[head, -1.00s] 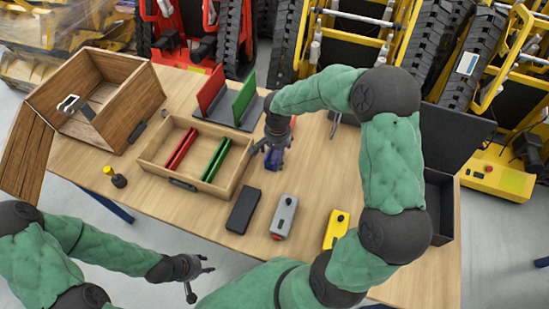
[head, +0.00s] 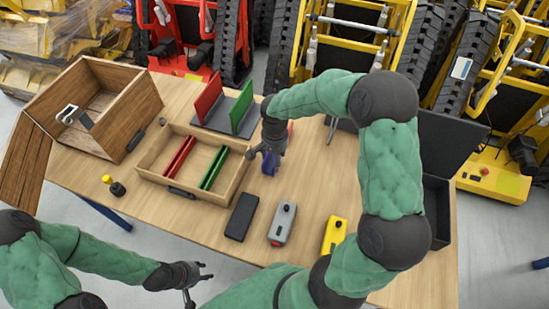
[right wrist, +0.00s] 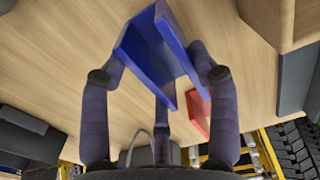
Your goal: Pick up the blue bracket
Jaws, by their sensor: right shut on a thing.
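The blue bracket (head: 269,165) is at the middle of the wooden table, below my right gripper (head: 270,154) in the head view. In the right wrist view the blue bracket (right wrist: 155,50) is an angled channel-like piece between the dark fingers of my right gripper (right wrist: 162,85), which is shut on it. The fingers partly cover it in the head view. I cannot tell whether it touches the table. My left gripper (head: 200,280) is open and empty, off the table's front edge at lower left.
A red part (right wrist: 198,112) lies close to the bracket. A divided wooden tray (head: 150,172) stands to the left, with a rack of red and green panels (head: 243,110) behind. Black (head: 242,217), grey (head: 282,226) and yellow (head: 334,236) devices lie in front. A dark bin (head: 440,200) is at right.

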